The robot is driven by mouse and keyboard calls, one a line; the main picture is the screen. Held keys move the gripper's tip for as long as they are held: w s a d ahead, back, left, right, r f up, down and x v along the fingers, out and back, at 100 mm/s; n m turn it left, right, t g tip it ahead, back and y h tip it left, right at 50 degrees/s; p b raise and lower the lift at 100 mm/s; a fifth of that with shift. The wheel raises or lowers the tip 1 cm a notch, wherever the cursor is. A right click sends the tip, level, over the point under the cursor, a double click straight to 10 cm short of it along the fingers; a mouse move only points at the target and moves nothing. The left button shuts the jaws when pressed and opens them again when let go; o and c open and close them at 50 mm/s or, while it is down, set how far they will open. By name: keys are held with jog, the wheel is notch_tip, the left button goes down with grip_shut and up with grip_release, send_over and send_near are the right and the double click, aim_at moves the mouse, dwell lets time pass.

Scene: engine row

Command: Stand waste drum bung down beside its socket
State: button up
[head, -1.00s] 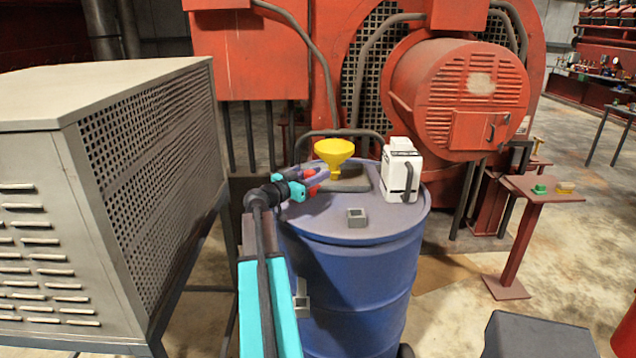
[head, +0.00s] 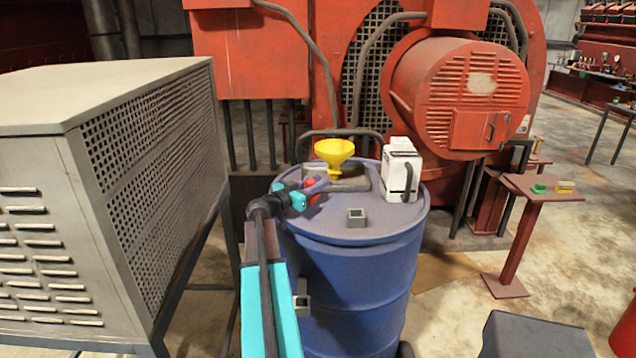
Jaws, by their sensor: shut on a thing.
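The blue waste drum (head: 350,275) stands upright in the middle of the head view. A small grey square socket (head: 357,217) sits on its lid near the front, with a dark open top. My gripper (head: 313,189) reaches from the lower left to the left side of the lid, left of the socket and apart from it. It is shut on a small piece, which I take for the bung. Red and purple parts show at the jaws, but the bung's outline and its tilt cannot be made out.
A yellow funnel (head: 334,152) stands behind my gripper on the drum. A white jug (head: 402,172) stands at the lid's back right. A grey perforated cabinet (head: 150,150) rises close on the left, and a red machine (head: 460,95) behind. The lid's front right is clear.

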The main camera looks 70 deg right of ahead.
jog(key=shift+f, duration=0.1)
jog(key=o, duration=1.1)
jog(key=b+v, duration=0.2)
jog(key=v, duration=1)
jog(key=shift+b, duration=0.35)
